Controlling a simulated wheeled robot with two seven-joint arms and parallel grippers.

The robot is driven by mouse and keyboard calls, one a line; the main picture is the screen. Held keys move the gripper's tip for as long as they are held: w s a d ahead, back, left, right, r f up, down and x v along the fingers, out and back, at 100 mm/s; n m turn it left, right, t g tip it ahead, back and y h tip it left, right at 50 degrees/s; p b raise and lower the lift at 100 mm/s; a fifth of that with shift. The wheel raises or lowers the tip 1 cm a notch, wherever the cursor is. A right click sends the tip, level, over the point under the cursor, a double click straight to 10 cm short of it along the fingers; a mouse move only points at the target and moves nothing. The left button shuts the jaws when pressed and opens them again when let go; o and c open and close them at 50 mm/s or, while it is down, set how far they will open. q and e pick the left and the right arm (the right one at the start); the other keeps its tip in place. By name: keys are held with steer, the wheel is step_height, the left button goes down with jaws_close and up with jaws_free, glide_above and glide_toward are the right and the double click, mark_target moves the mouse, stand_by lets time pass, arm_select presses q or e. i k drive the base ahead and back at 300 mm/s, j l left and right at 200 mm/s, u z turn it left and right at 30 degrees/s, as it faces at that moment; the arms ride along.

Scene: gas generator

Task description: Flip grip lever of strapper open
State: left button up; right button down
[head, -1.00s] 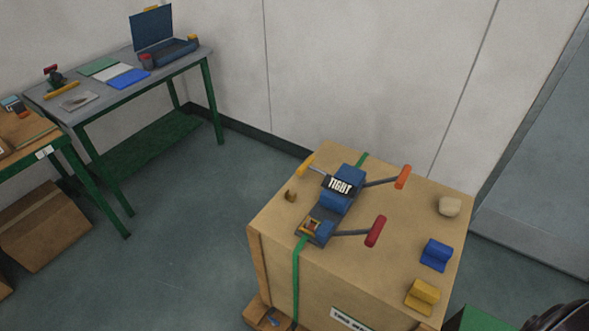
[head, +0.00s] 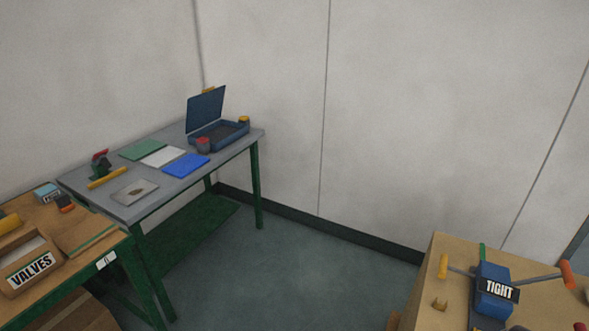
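The strapper (head: 494,291) is a blue tool with a "TIGHT" label, on top of a cardboard-coloured box (head: 441,260) at the lower right of the head view. A lever with an orange grip (head: 566,274) sticks out from it to the right. Part of a red grip (head: 580,327) shows at the bottom edge. The strapper's lower part is cut off by the frame. Neither of my grippers is in view.
A grey table (head: 170,190) with an open blue case (head: 218,134) stands at the left. A wooden bench (head: 85,240) with a "VALVES" bin (head: 30,266) is at the lower left. Open floor (head: 290,280) lies between.

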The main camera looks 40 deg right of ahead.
mark_target(443, 266)
steer(key=i+z, duration=0.25)
steer(key=i, duration=0.2)
steer(key=i+j+z, duration=0.15)
steer(key=i+z, duration=0.15)
steer(key=i, duration=0.15)
steer(key=i+j+z, duration=0.25)
steer(key=i, duration=0.15)
steer(key=i+z, duration=0.3)
steer(key=z, duration=0.15)
steer(key=i+z, duration=0.25)
steer(key=z, duration=0.25)
steer(key=i+j+z, duration=0.15)
steer(key=i+z, duration=0.15)
steer(key=z, duration=0.15)
steer(key=i+j+z, duration=0.2)
steer(key=z, duration=0.3)
steer(key=i+j+z, duration=0.2)
steer(key=j+z, duration=0.25)
steer(key=i+j+z, duration=0.25)
steer(key=j+z, duration=0.2)
steer(key=i+j+z, duration=0.25)
steer(key=j, duration=0.15)
steer(key=j+z, duration=0.2)
steer(key=j, duration=0.1)
